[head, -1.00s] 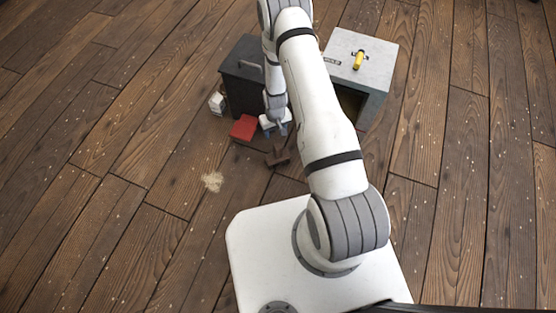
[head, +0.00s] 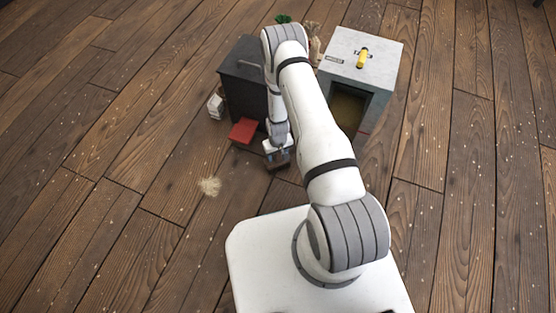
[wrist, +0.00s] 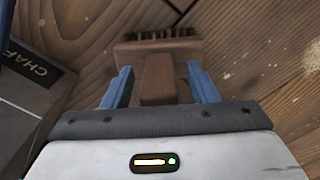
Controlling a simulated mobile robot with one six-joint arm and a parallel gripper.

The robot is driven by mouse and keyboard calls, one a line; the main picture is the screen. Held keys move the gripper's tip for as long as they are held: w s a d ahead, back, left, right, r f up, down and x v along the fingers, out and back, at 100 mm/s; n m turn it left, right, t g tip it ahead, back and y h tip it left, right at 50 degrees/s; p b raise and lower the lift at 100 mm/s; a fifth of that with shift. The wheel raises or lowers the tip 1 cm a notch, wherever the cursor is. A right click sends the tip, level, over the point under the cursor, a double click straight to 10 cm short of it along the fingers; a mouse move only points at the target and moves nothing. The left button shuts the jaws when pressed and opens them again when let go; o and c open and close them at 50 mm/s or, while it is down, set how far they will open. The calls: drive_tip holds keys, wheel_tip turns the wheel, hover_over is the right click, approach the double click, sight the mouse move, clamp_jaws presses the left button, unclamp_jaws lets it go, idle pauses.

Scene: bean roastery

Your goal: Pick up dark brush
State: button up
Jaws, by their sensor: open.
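The dark brush (wrist: 158,56) lies on the wooden floor, with a brown block, dark bristles along its far side and a short handle pointing toward me. In the wrist view my gripper (wrist: 160,82) is open, with one blue finger on each side of the handle. I cannot tell whether the fingers touch it. In the head view the brush (head: 279,163) is partly hidden under my gripper (head: 277,152), close to the front of the dark box.
A dark box (head: 245,85) with a red piece (head: 242,131) at its front stands beside a grey box (head: 372,62) with an opening and a yellow item on top. A small white object (head: 215,106) stands left. A pale chaff pile (head: 209,186) lies on open floor.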

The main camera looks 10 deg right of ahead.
drive_tip(key=shift+r, duration=0.1)
clamp_jaws()
wheel_tip(320, 180, up, 10)
drive_tip(key=p, duration=0.4)
idle(0.5)
drive_tip(key=c, duration=0.7)
unclamp_jaws()
drive_tip(key=shift+c, duration=1.3)
